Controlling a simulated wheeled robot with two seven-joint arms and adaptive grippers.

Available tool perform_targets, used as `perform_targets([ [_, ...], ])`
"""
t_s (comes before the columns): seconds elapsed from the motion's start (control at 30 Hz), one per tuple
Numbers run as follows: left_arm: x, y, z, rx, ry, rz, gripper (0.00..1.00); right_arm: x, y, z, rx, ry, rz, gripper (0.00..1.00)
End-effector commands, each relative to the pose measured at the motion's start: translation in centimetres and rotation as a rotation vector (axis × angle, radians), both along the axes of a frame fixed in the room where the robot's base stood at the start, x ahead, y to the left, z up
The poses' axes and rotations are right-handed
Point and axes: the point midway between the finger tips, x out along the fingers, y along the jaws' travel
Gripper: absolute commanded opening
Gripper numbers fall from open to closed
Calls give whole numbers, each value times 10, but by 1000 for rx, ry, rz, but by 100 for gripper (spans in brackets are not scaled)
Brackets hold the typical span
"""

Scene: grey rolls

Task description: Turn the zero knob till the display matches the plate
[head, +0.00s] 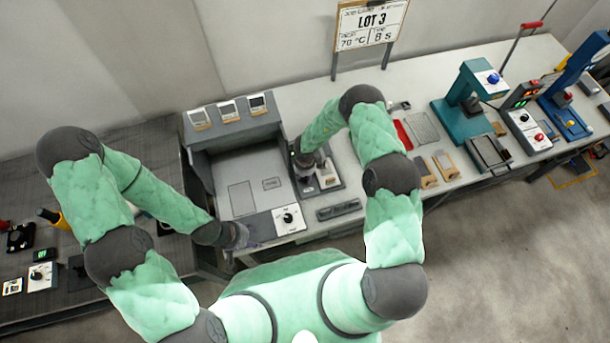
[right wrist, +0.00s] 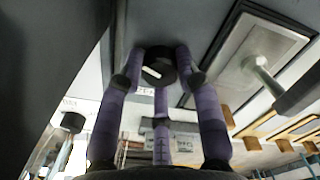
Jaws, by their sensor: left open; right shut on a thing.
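A dark round knob (right wrist: 157,66) with a white pointer mark sits on a grey panel in the right wrist view. The purple fingers of my right gripper (right wrist: 160,80) are closed around it. In the head view my right gripper (head: 308,172) is low over a dark device (head: 327,187) on the bench, and it hides the knob there. My left gripper (head: 242,236) is open and empty by the bench's front edge, beside a white panel with another black knob (head: 288,217). A lettered plate (head: 371,24) reading LOT 3, 70 °C, 8 s stands behind. No display reading is legible.
Three small units with screens (head: 228,110) stand on a grey shelf. A dark flat bar (head: 338,210) lies at the bench front. A teal press (head: 467,98) and a switch box (head: 528,130) stand to the right. A dark table (head: 100,160) is at left.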

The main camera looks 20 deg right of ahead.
Motion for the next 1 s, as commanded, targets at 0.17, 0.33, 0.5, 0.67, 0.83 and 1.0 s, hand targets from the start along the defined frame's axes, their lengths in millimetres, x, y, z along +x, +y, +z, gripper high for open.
perform_targets([
  [0.17,0,0,0,0,0,0,51,2,0,1,0,-3,-1,2],
  [0.33,0,0,0,0,0,0,51,2,0,1,0,-3,-1,52],
  [0.5,0,0,0,0,0,0,51,1,0,0,0,-1,-1,58],
  [0.67,0,0,0,0,0,0,51,1,0,0,0,-1,-1,58],
  [0.83,0,0,0,0,0,0,51,1,0,10,-1,-2,-1,58],
  [1.0,0,0,0,0,0,0,51,2,0,38,0,-5,-2,58],
])
